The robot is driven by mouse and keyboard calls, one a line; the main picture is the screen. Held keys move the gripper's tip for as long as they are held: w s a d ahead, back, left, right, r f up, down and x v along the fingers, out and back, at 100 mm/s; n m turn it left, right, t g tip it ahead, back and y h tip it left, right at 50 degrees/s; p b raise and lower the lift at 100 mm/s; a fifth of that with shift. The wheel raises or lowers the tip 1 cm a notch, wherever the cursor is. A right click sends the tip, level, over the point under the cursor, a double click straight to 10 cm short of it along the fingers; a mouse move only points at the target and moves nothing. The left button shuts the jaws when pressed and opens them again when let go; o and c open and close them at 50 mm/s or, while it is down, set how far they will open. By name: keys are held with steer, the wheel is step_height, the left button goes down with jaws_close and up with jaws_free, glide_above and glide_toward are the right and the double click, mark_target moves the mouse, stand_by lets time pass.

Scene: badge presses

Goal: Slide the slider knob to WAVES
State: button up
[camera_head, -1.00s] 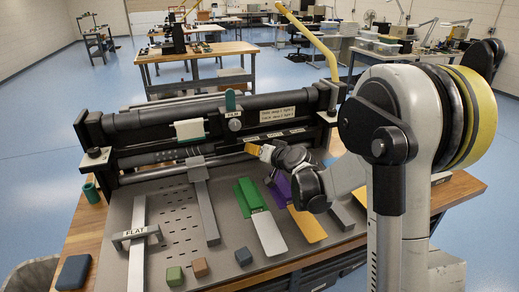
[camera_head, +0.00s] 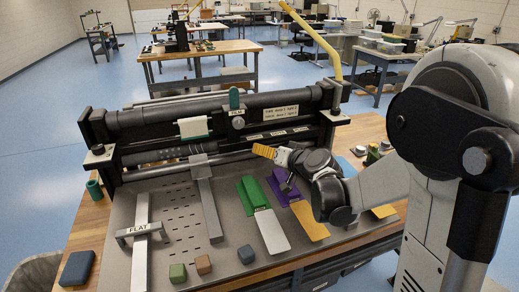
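A long dark press (camera_head: 165,118) with a roller spans the back of the workbench. A green upright knob (camera_head: 234,98) stands on its top bar, above a small label and a round silver dial. I cannot tell for sure which part is the slider knob, and I cannot read the word WAVES anywhere. Several small labels (camera_head: 280,133) sit along the bar, too small to read. My gripper (camera_head: 264,151) has yellow fingertips pointing left, in front of the press and right of the knob, apart from it. Its fingers overlap from this side, so their opening is hidden.
A bridge-shaped piece labelled FLAT (camera_head: 140,232) stands at the left of the grey plate. Green (camera_head: 251,193), purple (camera_head: 279,190) and yellow (camera_head: 312,222) pieces lie below my gripper. Small blocks (camera_head: 203,264) lie at the front. A yellow bent pole (camera_head: 318,40) rises at the back right.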

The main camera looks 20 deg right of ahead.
steer(key=v, duration=0.5)
stand_by(0.3)
steer(key=s+a+n+g, duration=0.1)
steer(key=s+a+g, duration=0.1)
steer(key=s+a, duration=0.3)
steer(key=s+a+n+g, duration=0.1)
steer(key=s+a+g, duration=0.1)
steer(key=s, duration=0.5)
steer(key=s+d+f+n+g+h, duration=0.1)
steer(key=s+f+g+h, duration=0.1)
steer(key=s, duration=1.3)
steer(key=shift+g+h, duration=0.3)
steer(key=shift+h, duration=0.4)
